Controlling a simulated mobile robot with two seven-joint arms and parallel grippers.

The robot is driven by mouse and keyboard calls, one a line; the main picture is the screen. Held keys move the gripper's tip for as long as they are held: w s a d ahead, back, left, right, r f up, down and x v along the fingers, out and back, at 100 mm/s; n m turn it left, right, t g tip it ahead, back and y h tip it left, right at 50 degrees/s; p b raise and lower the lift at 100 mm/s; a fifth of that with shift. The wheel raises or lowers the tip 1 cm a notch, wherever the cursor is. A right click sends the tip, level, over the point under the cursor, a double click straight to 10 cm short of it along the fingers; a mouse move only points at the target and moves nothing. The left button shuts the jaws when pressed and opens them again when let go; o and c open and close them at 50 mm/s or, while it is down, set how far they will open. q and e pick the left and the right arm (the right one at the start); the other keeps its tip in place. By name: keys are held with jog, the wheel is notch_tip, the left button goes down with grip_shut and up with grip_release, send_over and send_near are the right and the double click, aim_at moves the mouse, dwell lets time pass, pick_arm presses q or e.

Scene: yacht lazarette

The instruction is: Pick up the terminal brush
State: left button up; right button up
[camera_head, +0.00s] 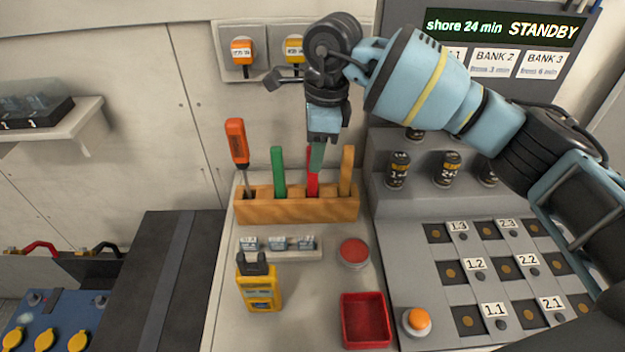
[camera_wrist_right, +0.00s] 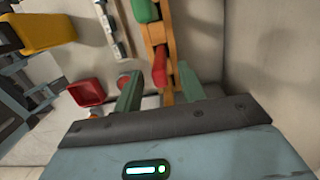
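A wooden rack (camera_head: 285,210) on the bench holds several upright tools: an orange-handled screwdriver (camera_head: 236,143), a green handle (camera_head: 278,172), a red handle (camera_head: 312,184) and a tan handle (camera_head: 347,170). Only handles show for the last three, so I cannot tell which is the terminal brush. My right gripper (camera_head: 316,153) points down over the red handle. In the wrist view its two green fingers are apart, with the red handle (camera_wrist_right: 159,66) showing between them; contact is not visible. My left gripper is out of view.
In front of the rack are a small label strip (camera_head: 280,254), a yellow meter (camera_head: 258,288), a red button (camera_head: 354,252) and a red tray (camera_head: 366,320). A grey stepped panel with batteries (camera_head: 398,169) stands at the right. The wall is close behind the rack.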

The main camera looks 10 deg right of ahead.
aim_at(312, 177)
jog(key=shift+w+a+f, duration=0.1)
jog(key=shift+a+f, duration=0.05)
jog(key=shift+f, duration=1)
jog(key=shift+a+f, duration=0.15)
jog(key=shift+f, duration=0.95)
grip_shut()
